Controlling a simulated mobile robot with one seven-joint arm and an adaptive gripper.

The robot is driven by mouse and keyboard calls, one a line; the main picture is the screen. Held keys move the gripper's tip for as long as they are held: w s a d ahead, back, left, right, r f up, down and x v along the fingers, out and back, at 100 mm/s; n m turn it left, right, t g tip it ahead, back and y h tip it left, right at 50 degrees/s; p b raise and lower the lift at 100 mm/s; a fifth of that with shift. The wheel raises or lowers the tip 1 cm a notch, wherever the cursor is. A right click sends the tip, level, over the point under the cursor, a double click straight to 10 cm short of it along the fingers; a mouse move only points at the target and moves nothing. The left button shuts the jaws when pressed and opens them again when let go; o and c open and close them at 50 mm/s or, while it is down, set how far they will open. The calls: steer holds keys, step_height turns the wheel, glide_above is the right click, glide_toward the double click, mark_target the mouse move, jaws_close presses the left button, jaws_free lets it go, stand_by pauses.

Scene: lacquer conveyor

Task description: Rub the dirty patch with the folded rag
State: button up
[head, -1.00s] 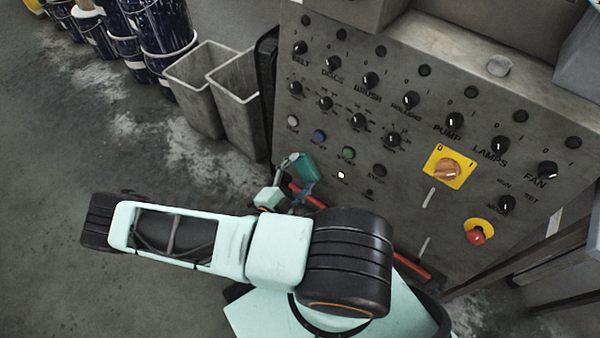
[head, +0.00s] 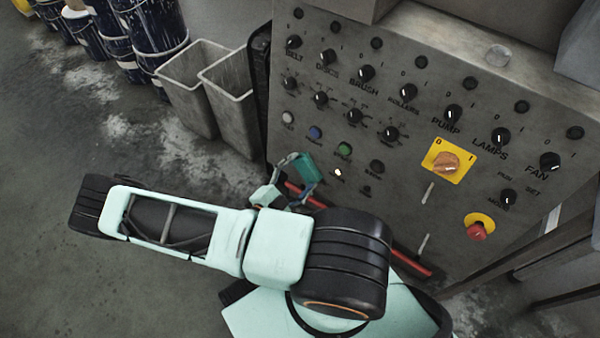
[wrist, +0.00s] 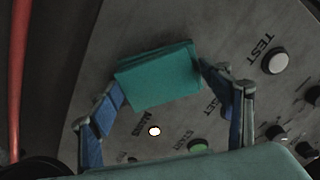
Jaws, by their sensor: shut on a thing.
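The folded rag is a flat teal pad with visible layers, between the blue-padded fingers of my gripper (wrist: 161,84) in the wrist view, where the rag (wrist: 158,77) is close to the grey control panel face. My gripper is shut on it. In the head view the rag (head: 304,166) is small, at the panel's lower left, near the blue and green buttons. Whether the rag touches the panel cannot be told. I cannot make out a distinct dirty patch; the rag and fingers hide part of the panel.
The control panel (head: 405,190) carries several black knobs, a yellow-plated orange switch (head: 446,162) and a red stop button (head: 477,231). A red bar (head: 410,264) runs along its lower edge. Grey bins (head: 232,105) stand to its left. A lit white lamp (wrist: 154,131) shows beside the rag.

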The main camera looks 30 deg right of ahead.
steer(key=shift+w+a+f+y, duration=0.25)
steer(key=shift+a+f+y, duration=0.05)
steer(key=shift+a+f, duration=0.6)
steer(key=w+a+b, duration=0.2)
steer(key=w, duration=0.4)
steer(key=shift+w+r, duration=0.3)
steer(key=shift+w, duration=0.1)
steer(key=shift+a, duration=0.1)
steer(key=shift+v, duration=3)
steer(key=shift+a, duration=0.15)
steer(key=shift+v, duration=1.35)
steer(key=shift+r, duration=0.1)
